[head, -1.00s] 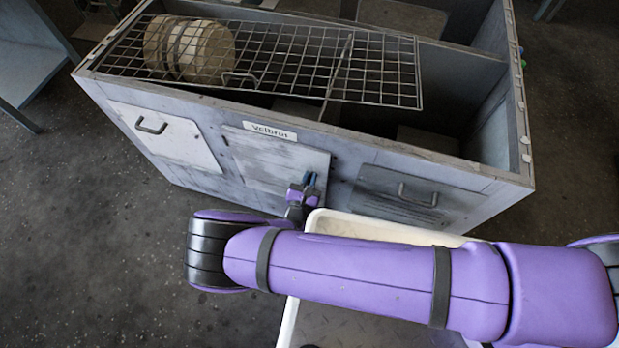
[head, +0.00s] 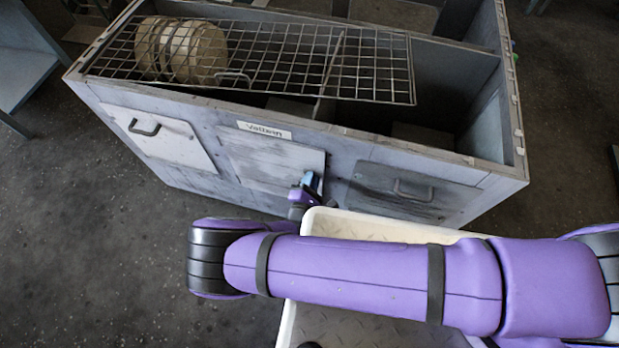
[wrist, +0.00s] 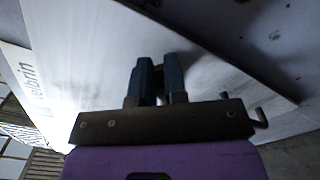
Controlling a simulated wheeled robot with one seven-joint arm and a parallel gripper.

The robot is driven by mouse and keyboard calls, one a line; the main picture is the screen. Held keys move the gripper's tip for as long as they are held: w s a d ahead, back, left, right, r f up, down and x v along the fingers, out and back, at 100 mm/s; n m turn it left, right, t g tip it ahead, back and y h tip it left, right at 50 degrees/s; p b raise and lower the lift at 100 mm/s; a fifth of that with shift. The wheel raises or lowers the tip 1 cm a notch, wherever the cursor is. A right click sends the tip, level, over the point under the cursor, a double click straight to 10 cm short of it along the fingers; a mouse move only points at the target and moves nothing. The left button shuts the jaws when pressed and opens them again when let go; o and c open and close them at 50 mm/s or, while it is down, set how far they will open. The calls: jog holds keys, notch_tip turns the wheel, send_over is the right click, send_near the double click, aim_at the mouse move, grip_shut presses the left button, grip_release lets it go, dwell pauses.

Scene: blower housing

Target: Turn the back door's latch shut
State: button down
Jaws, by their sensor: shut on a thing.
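The pale back door (head: 268,160) is the middle panel on the near wall of the grey housing, under a name label. It lies close to flush with the wall. My gripper (head: 311,180) is at its lower right edge. In the wrist view, the two dark blue fingers of my gripper (wrist: 158,78) are close together in front of the pale door (wrist: 95,60). They are shut on a small dark part between them, which seems to be the latch. The fingers hide most of it, so its angle cannot be told.
A white-rimmed tray (head: 370,226) is below my arm, close to the housing. A handled panel (head: 405,192) is right of the door, another (head: 160,138) left. A wire grid (head: 300,60) covers part of the open top. A dark bent rod (wrist: 258,112) shows right of the fingers.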

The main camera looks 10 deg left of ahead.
jog(key=shift+w+d+f+m, duration=0.1)
jog(key=shift+f+m, duration=0.15)
jog(key=shift+m, duration=1)
jog(key=shift+w+d+f+m, duration=0.1)
jog(key=shift+d+f+m, duration=0.1)
jog(key=shift+m, duration=1.1)
jog(key=shift+d+f+m, duration=0.1)
jog(key=shift+f+m, duration=0.15)
jog(key=shift+m, duration=1.3)
jog(key=c, duration=1.2)
grip_release()
jog(key=shift+o, duration=0.2)
jog(key=shift+f, duration=0.1)
jog(key=shift+s, duration=0.1)
jog(key=s, duration=1)
jog(key=shift+s+a, duration=0.3)
jog(key=shift+a, duration=0.15)
